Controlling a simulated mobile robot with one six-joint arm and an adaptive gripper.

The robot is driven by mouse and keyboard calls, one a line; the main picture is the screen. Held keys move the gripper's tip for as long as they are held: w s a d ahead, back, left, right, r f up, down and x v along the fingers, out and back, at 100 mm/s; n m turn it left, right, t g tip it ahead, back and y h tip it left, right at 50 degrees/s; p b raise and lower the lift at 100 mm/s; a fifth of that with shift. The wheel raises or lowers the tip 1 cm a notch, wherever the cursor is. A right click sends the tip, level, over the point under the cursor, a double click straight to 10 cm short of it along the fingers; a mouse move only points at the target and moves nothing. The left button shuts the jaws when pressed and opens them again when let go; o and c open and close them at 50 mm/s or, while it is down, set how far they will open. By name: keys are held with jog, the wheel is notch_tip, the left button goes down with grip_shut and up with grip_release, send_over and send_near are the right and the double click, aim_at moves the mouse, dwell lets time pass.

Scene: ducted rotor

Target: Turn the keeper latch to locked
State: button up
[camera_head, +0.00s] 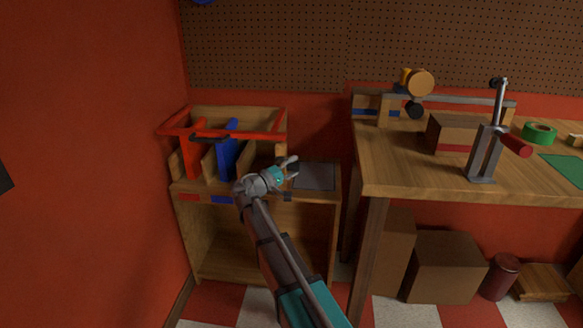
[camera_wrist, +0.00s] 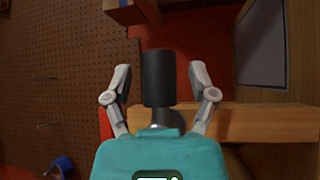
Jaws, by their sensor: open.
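My gripper (camera_head: 290,167) is above the right part of the low wooden cabinet's top. In the wrist view its two fingers (camera_wrist: 160,72) stand apart. A dark cylinder (camera_wrist: 157,80) with a round grey part below it shows between them; gaps show on both sides, so I see no grip on it. It may be the keeper latch's handle, but I cannot tell for sure. In the head view a small dark piece (camera_head: 294,171) shows by the fingers, partly hidden. The latch's position cannot be read.
The low cabinet (camera_head: 208,240) carries a red frame (camera_head: 250,136), a blue panel (camera_head: 228,150) and a grey plate (camera_head: 315,176). A workbench (camera_head: 420,180) with a red-handled lever clamp (camera_head: 487,150) stands to the right. A red wall and pegboard (camera_wrist: 60,80) are close behind.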

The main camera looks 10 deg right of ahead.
grip_shut()
jog(key=shift+a, duration=0.1)
jog(key=shift+a, duration=0.15)
